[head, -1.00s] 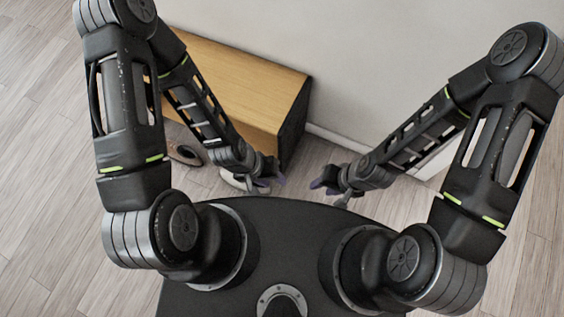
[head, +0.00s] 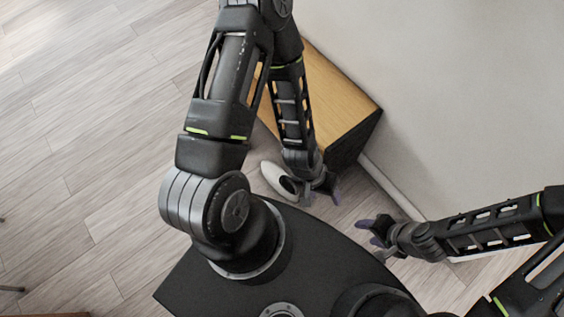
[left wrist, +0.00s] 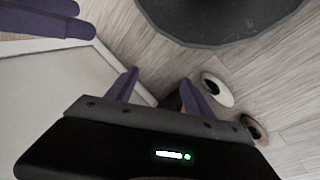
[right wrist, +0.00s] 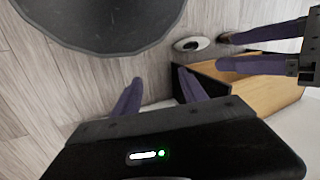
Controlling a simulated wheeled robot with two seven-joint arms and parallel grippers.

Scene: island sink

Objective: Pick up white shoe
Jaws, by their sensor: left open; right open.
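The white shoe (head: 275,179) lies on the floor just beyond the edge of my black base in the head view. It also shows in the left wrist view (left wrist: 228,94), right of the fingers, and in the right wrist view (right wrist: 179,44) near the top. My left gripper (head: 325,190) is open and empty, just right of the shoe in the head view; whether it touches cannot be told. My right gripper (head: 372,230) is open and empty, farther right and away from the shoe.
A wooden bench (head: 325,95) with a dark end stands against the pale wall (head: 430,100), behind my left forearm. A brown shoe (left wrist: 255,127) lies near the white one in the left wrist view. Floor (head: 80,150) on the left is largely clear.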

